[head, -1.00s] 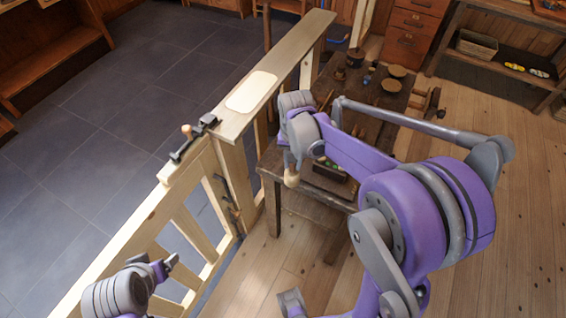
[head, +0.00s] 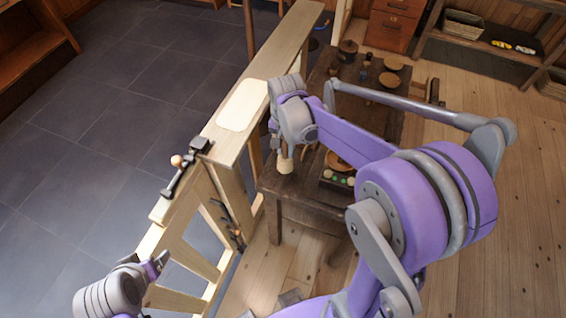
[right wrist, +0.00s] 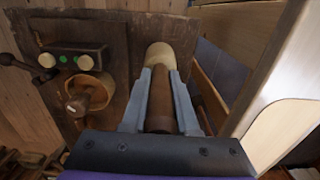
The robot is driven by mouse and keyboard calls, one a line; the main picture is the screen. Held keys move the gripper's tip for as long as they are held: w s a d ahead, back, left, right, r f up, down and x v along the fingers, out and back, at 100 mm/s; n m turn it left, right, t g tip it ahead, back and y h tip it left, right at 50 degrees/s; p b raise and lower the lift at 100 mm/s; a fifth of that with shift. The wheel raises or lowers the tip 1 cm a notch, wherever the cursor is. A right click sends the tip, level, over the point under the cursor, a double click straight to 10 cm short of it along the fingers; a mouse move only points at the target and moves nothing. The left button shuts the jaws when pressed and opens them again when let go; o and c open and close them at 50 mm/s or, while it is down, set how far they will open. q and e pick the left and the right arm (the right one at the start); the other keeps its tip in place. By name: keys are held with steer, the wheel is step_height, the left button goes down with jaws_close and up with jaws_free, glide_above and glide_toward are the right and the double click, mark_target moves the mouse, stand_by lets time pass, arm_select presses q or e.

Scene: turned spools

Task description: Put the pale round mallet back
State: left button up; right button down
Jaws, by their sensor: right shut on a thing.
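The pale round mallet shows in the head view with its cream head (head: 285,165) hanging down, near the left edge of the dark workbench (head: 290,205). My right gripper (head: 282,146) is shut on its brown handle. In the right wrist view the handle lies between the two grey fingers (right wrist: 160,98), and the pale head (right wrist: 160,54) points away from the gripper, over the bench's edge. I cannot tell its height above the bench. My left gripper (head: 150,262) is at the lower left of the head view, empty, with its fingers apart.
A dark block with pale knobs and green dots (right wrist: 66,60) is on the bench, beside a round wooden bowl (right wrist: 88,92) with something in it. Round pieces (head: 392,63) stand at the bench's far end. A pale wooden gate and counter (head: 262,80) run close along the left.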

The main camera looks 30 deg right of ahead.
mark_target(286, 162)
steer(key=shift+s+f, duration=0.25)
steer(key=shift+f, duration=0.95)
steer(key=f, duration=0.3)
steer(key=shift+w+f, duration=0.15)
steer(key=shift+w, duration=0.05)
arm_select(q)
steer(key=shift+s+f, duration=0.25)
steer(key=shift+f, duration=0.05)
arm_select(e)
steer(key=shift+s+f, duration=0.1)
steer(key=shift+f, duration=0.25)
arm_select(q)
steer(key=shift+f, duration=0.15)
arm_select(e)
steer(key=shift+f, duration=0.1)
steer(key=shift+f+b, duration=0.15)
steer(key=shift+b, duration=0.25)
steer(key=c, duration=0.7)
jaws_free()
